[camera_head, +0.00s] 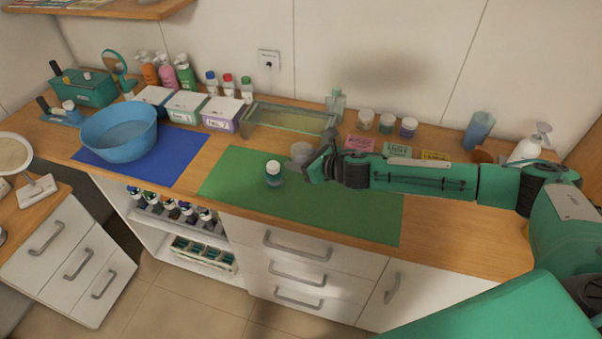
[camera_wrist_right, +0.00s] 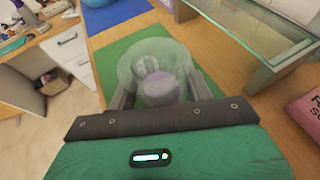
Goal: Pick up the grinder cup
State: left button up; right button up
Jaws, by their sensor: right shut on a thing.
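The grinder cup (camera_head: 301,152) is a clear, greyish round cup over the far part of the green mat (camera_head: 330,220). It also shows large in the right wrist view (camera_wrist_right: 145,58), with a pinkish inner part at its bottom. My right gripper (camera_head: 313,164) reaches in from the right and is shut on the cup, one finger on each side in the wrist view (camera_wrist_right: 160,88). Whether the cup touches the mat or is slightly raised, I cannot tell. My left gripper is not in view.
A dark teal bottle with a white cap (camera_head: 273,175) stands on the mat just left of my right gripper. A glass-topped stand (camera_head: 290,118) is behind the cup. A blue bowl (camera_head: 119,131) is at the left. Small jars (camera_head: 387,123) and pink and yellow cards stand back right.

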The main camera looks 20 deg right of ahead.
notch_tip(320, 180, up, 9)
dwell(0.4)
jog(key=shift+f, duration=0.1)
